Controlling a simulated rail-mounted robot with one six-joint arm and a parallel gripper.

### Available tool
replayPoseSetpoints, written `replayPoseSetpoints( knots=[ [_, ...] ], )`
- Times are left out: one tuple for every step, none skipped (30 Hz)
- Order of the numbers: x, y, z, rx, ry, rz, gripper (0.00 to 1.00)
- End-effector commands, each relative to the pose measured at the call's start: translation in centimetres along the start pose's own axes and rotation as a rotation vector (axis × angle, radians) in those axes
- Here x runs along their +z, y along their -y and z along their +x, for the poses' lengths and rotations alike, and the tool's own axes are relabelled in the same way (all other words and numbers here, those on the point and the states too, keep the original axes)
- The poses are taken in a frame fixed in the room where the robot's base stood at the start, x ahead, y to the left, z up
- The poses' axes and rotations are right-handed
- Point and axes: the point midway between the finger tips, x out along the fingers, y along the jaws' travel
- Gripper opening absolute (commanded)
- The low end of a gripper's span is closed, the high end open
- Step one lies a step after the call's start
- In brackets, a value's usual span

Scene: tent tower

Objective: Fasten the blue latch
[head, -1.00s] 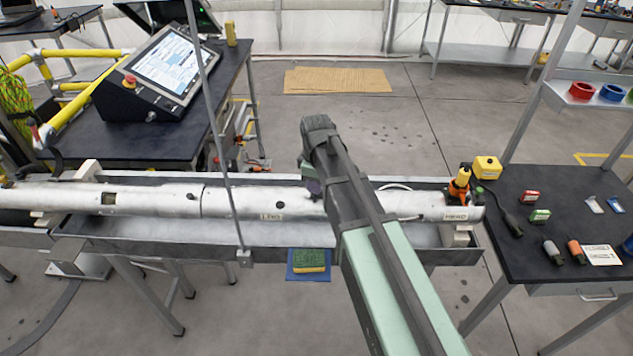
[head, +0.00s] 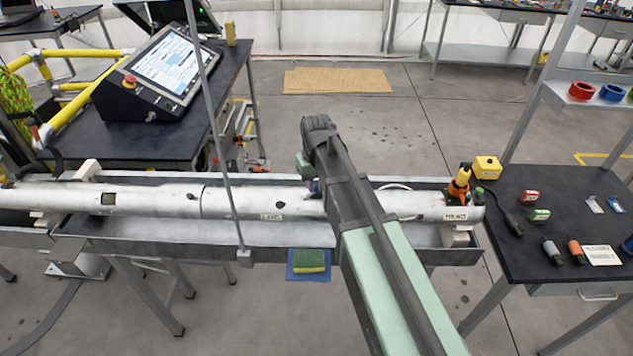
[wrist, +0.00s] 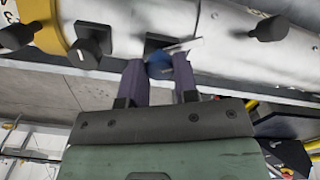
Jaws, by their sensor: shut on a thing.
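The blue latch (wrist: 158,66) sits on the side of the silver tube (wrist: 225,42) in the wrist view, with a thin pale lever beside it. My gripper (wrist: 161,77) has its two dark purple fingers on either side of the blue latch and is shut on it. In the head view the silver tube (head: 150,199) lies along a grey trough. My arm covers part of it, and my gripper (head: 314,187) is mostly hidden at the far side of the tube. The latch cannot be seen in the head view.
Dark knobs (wrist: 90,45) stick out of the tube near the fingers, beside a yellow band (wrist: 48,25). A thin upright pole (head: 212,120) stands in front of the tube. A sponge (head: 310,260) lies on a blue mat in front of the trough. A dark table (head: 510,260) stands at right.

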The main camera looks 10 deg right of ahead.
Motion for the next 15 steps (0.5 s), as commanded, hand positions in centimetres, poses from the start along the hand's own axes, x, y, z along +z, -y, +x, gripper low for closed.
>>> replayPoseSetpoints(
  knots=[
    [0.03, 0.0, 0.02, 0.0, 0.0, 0.042, 0.04],
    [0.03, 0.0, 0.02, 0.0, 0.0, 0.07, 0.04],
    [0.03, 0.0, 0.02, 0.0, 0.0, 0.109, 0.04],
    [0.03, 0.0, 0.02, 0.0, 0.0, 0.137, 0.04],
    [0.03, 0.0, 0.02, 0.0, 0.0, 0.165, 0.04],
    [0.03, 0.0, 0.02, 0.0, 0.0, 0.202, 0.04],
    [0.03, 0.0, 0.02, 0.0, 0.0, 0.23, 0.04],
    [0.03, 0.0, 0.02, 0.0, 0.0, 0.256, 0.04],
    [0.03, 0.0, 0.02, 0.0, 0.0, 0.291, 0.04],
    [0.03, -0.01, 0.02, 0.0, 0.0, 0.316, 0.04],
    [0.03, -0.01, 0.02, 0.0, 0.0, 0.34, 0.04],
    [0.03, -0.01, 0.02, 0.0, 0.0, 0.372, 0.04],
    [0.03, -0.01, 0.02, 0.0, 0.0, 0.395, 0.04],
    [0.03, -0.01, 0.02, 0.0, 0.0, 0.416, 0.04],
    [0.03, -0.01, 0.02, 0.0, 0.0, 0.443, 0.04]
  ],
)
